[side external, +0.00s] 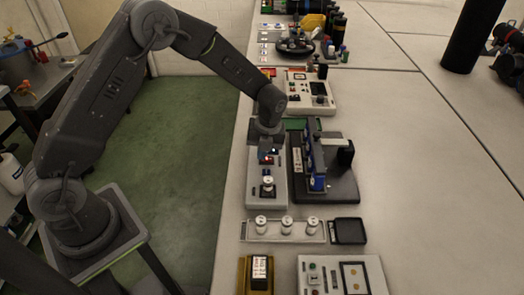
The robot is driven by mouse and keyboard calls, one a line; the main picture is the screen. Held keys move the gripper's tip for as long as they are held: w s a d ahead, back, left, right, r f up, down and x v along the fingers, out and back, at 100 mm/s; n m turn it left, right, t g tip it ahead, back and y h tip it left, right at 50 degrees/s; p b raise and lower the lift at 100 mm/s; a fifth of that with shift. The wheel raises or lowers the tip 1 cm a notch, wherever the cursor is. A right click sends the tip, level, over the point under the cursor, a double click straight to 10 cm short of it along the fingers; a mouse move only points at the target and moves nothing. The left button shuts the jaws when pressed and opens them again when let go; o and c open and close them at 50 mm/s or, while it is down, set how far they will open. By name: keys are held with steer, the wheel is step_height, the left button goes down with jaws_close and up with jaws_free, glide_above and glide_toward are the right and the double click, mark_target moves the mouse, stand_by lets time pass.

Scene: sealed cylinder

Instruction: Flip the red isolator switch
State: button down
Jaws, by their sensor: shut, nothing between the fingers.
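My gripper (266,155) points down over the upper part of a pale grey panel box (253,190). Its fingers look closed and hold nothing that I can see. A small reddish spot (271,151) shows right by the fingertips; it may be the red isolator switch, but it is too small and too covered to be sure. I cannot tell whether the fingers touch it or which way a switch there is set. A dark fitting with a white round top (268,181) stands on the same panel, below the gripper in the picture.
A black-based device with blue parts (317,183) stands close right of the panel. A tray with several white round pieces (262,237) lies in front. A white instrument box (318,90) is behind. The white table is clear to the right (420,170).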

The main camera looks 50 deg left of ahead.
steer(key=shift+s+a+f, duration=0.1)
steer(key=shift+f, duration=0.2)
steer(key=shift+w+d+r, duration=0.3)
steer(key=shift+w+d, duration=0.25)
steer(key=shift+d, duration=0.05)
steer(key=shift+r, duration=0.1)
step_height(320, 180, up, 14)
steer(key=s+a, duration=0.1)
steer(key=shift+s+a, duration=0.25)
steer(key=shift+a, duration=0.05)
stand_by(0.3)
